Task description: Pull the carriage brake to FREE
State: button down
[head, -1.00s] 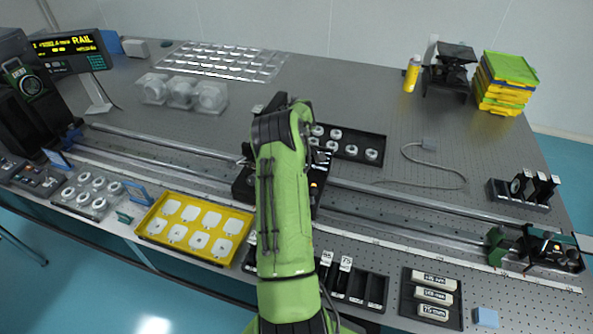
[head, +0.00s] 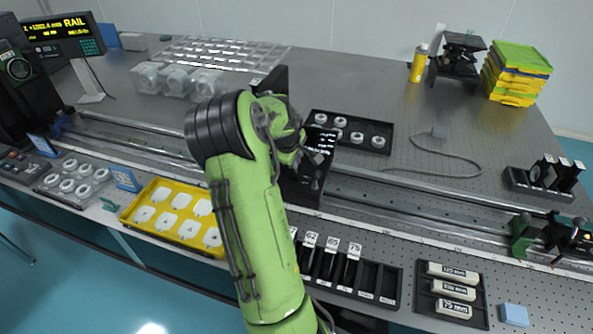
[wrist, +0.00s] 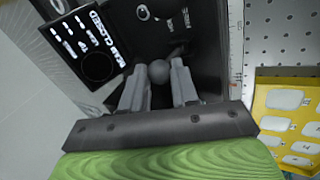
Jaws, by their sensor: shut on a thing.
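The carriage (head: 298,188) is a dark block on the long rail, partly hidden behind my arm in the head view. A panel with white lettering (head: 322,142) stands on it; the panel also shows in the wrist view (wrist: 84,42). In the wrist view a grey ball knob (wrist: 158,71), apparently the brake handle, sits between the fingertips of my gripper (wrist: 159,80). My gripper is shut on this knob.
The rail (head: 420,198) runs across the table. A black tray of rings (head: 378,128) lies behind the carriage. A yellow tray (head: 128,217) lies at front left, and a rack with numbered tags (head: 368,279) is in front. A readout (head: 60,32) stands at far left.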

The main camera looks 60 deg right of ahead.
jog(key=a+h+b, duration=0.1)
jog(key=b, duration=0.2)
jog(key=a+f+h+b, duration=0.1)
jog(key=b, duration=0.1)
jog(key=a+h+b, duration=0.1)
jog(key=h+b, duration=0.1)
jog(key=b, duration=0.1)
jog(key=shift+s+f+t+b, duration=0.15)
jog(key=shift+f+t+b, duration=0.15)
jog(key=shift+t+b, duration=0.1)
jog(key=h+b, duration=0.1)
jog(key=a+h+b, duration=0.1)
jog(key=b, duration=0.1)
jog(key=shift+s+a+f+h, duration=0.1)
jog(key=shift+s+h, duration=0.1)
jog(key=shift+h, duration=0.2)
jog(key=c, duration=0.9)
grip_release()
jog(key=shift+o, duration=0.2)
jog(key=shift+a, duration=0.1)
jog(key=p+v, duration=0.4)
jog(key=v, duration=1.1)
jog(key=shift+a+p, duration=0.3)
jog(key=shift+a, duration=0.05)
